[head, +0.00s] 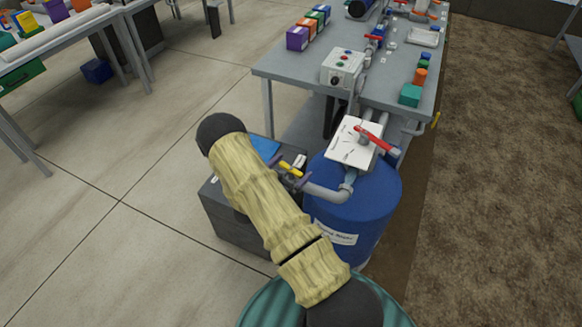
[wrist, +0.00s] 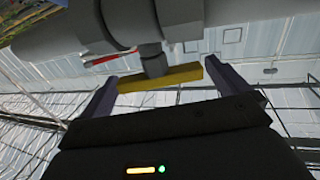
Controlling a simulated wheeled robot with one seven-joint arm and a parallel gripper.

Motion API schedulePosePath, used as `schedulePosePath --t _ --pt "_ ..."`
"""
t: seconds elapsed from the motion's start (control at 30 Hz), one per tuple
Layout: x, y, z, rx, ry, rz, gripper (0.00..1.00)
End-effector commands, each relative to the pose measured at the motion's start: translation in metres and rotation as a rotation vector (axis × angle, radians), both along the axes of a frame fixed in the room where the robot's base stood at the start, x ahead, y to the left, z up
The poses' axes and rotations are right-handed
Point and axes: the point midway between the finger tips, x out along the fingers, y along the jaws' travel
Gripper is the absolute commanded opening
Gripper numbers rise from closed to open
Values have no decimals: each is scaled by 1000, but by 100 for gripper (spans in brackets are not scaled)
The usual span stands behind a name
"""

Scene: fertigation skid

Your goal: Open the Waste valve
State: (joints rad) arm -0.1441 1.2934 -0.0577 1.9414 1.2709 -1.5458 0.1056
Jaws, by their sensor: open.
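A yellow valve handle (head: 290,169) sits on the grey pipe beside the blue barrel. No label naming it as the Waste valve is readable. In the wrist view the yellow handle (wrist: 165,78) lies crosswise between my two fingers, below a grey pipe and valve stem (wrist: 152,60). My gripper (wrist: 163,84) is open, with one finger near each end of the handle; I cannot tell whether either touches it. In the head view my gripper (head: 294,172) is small and partly hidden by my arm.
A red-handled valve (head: 375,140) stands over a white marked plate (head: 347,151) above the blue barrel (head: 376,197). A grey box (head: 225,220) stands left of the barrel. The grey bench (head: 290,68) behind holds a control box (head: 342,68) and coloured blocks. Open floor lies left.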

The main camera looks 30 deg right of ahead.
Motion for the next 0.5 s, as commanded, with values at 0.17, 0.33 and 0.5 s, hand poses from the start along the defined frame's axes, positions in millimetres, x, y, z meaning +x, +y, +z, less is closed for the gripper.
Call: schedulePosePath --t 0.17,0.33,0.5 --pt "2 -3 0 1 0 2 100" --pt "2 -3 0 1 0 1 94" --pt "2 -2 0 1 0 1 61"
